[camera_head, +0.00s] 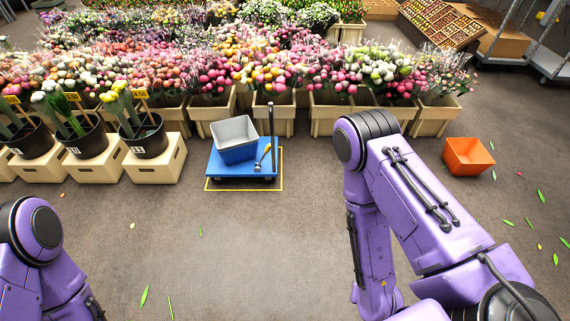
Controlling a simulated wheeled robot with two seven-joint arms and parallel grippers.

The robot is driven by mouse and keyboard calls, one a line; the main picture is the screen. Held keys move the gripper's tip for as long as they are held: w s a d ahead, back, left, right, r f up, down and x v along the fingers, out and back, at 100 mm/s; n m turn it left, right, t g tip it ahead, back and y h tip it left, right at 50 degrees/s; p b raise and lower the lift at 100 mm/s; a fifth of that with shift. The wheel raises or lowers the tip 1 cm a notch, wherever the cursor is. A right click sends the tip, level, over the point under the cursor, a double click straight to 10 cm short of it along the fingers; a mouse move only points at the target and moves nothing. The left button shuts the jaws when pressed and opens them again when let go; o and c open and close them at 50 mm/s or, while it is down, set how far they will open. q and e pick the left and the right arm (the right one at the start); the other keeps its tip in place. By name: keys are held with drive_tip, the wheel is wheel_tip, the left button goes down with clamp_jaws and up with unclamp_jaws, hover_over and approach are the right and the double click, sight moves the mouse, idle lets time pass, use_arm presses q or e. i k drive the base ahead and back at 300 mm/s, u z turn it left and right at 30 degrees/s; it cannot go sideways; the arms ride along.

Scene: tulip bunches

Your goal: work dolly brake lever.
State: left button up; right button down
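A small blue dolly (243,168) stands on the floor inside a yellow outlined rectangle, in front of the flower crates. A small yellow lever with a grey end (263,158), which looks like the brake lever, slants beside the post. Both my purple arms are in view, the left at the lower left edge and the right at centre right. Neither gripper shows. Both arms are well apart from the dolly.
An orange bin (468,156) stands on the floor at the right. Black buckets (146,137) on cream boxes stand left of the dolly. Crates of flowers (270,112) line the back. The floor in front of the dolly is clear except for scattered leaves.

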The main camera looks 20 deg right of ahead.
sight(268, 148)
drive_tip(key=z, duration=0.6)
drive_tip(key=i, duration=0.45)
drive_tip(key=z, duration=0.7)
drive_tip(key=i, duration=0.9)
drive_tip(key=u, duration=0.5)
drive_tip(key=i, duration=0.8)
drive_tip(key=u, duration=0.7)
